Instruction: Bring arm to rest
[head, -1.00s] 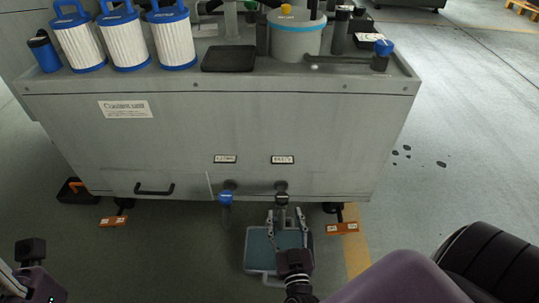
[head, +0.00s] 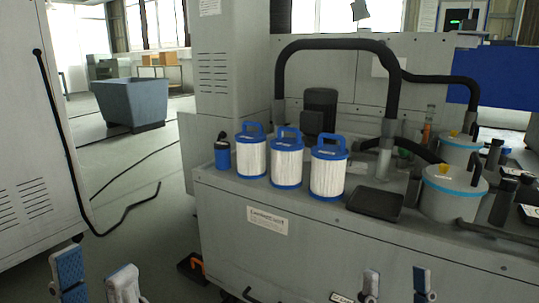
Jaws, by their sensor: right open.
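My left gripper (head: 96,275) shows at the bottom left of the head view, its two pale-and-blue fingers standing upright and apart with nothing between them. It is over the floor, left of the grey machine tank (head: 330,245). My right gripper (head: 396,283) shows at the bottom edge, in front of the tank's front wall. Its two fingers are apart and the gap is empty. Only the fingers show; both arms and the gripper bodies are out of the picture.
Three white filter cartridges (head: 286,160) with blue handles, a black tray (head: 375,203) and a grey canister (head: 452,195) stand on the tank. A cabinet (head: 30,150) with a hanging black cable is at left. A blue bin (head: 130,100) stands behind on open floor.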

